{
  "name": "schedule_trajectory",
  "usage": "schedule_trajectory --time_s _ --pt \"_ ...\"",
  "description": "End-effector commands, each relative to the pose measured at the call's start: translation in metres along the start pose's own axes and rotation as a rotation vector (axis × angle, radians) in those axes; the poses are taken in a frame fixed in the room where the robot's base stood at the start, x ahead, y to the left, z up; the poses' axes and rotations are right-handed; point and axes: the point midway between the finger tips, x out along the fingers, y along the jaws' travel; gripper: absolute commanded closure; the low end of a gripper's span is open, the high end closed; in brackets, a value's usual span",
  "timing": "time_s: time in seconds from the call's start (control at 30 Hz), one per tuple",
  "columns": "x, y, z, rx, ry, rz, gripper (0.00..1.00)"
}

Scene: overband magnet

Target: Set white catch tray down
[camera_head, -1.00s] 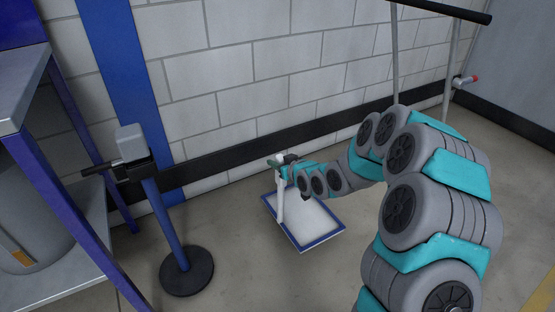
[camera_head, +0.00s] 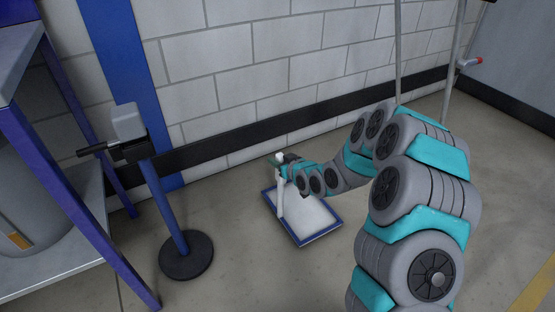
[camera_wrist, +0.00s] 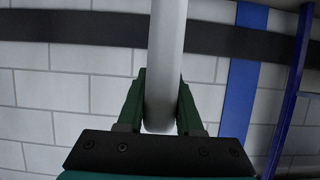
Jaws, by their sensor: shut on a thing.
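The white catch tray (camera_head: 308,222) has a blue rim and a white upright handle (camera_head: 281,197) at its left side. In the head view it is low, at or just above the grey floor near the wall; I cannot tell whether it touches the floor. My gripper (camera_head: 283,162) is at the top of the handle. In the wrist view, the green fingers of my gripper (camera_wrist: 162,105) are shut on both sides of the pale round handle (camera_wrist: 166,60). The tray's pan is out of the wrist view.
A blue post with a black round base (camera_head: 187,256) stands left of the tray. A blue-legged metal shelf (camera_head: 60,255) holding a grey drum is at far left. The white block wall (camera_head: 240,75) is behind. The floor (camera_head: 265,280) in front is clear.

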Motion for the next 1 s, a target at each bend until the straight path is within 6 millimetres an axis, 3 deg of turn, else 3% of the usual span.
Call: schedule_trajectory --time_s 0.17,0.2,0.5,0.8,1.0 --pt "0.000 0.000 -0.001 0.000 0.001 0.000 1.00" --pt "0.000 0.000 -0.001 0.000 0.001 0.000 0.63" --pt "0.000 0.000 -0.001 0.000 0.001 0.000 0.30" --pt "-0.003 0.000 -0.001 0.001 0.000 0.001 0.30" --pt "-0.027 0.000 -0.002 0.000 -0.001 0.000 0.30"
